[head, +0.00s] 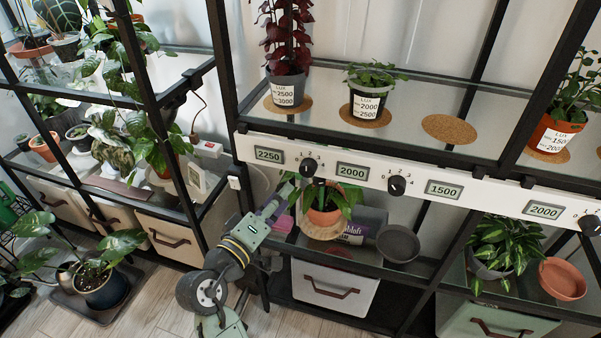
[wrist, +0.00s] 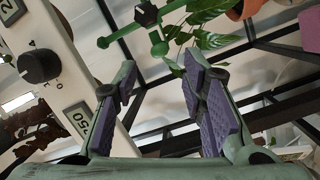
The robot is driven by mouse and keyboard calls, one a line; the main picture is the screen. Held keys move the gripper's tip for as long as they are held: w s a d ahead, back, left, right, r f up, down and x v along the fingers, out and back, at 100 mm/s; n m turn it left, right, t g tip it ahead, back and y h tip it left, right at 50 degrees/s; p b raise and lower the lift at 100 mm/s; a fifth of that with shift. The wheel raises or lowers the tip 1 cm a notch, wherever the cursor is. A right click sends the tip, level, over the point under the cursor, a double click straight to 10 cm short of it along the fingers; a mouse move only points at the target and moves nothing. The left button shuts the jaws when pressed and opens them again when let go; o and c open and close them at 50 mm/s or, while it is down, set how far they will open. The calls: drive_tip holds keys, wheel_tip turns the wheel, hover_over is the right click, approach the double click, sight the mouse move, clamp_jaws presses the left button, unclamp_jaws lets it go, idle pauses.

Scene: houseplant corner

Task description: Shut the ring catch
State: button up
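My gripper (wrist: 160,78) is open, its two purple-padded fingers apart with nothing between them. In the wrist view, a green piece with ball-shaped ends and a black block (wrist: 146,15) shows just beyond the fingertips, near leaves. It looks like the ring and its catch; I cannot tell how far the catch stands open. In the head view my gripper (head: 278,204) reaches in below the white control rail, just left of a potted plant (head: 322,216) on the lower shelf. The ring is too small to make out clearly there.
The white rail (head: 375,176) with displays and black knobs runs just above my gripper; a knob (wrist: 40,65) shows close at left in the wrist view. A grey bowl (head: 398,243) stands right of the plant. A black rack post (head: 222,65) rises at left.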

sight(297, 178)
drive_tip(key=p+x, duration=0.1)
drive_tip(key=x, duration=0.7)
drive_tip(key=shift+w+d+p, duration=0.15)
drive_tip(key=shift+w+p, duration=0.15)
drive_tip(key=shift+c, duration=0.4)
clamp_jaws()
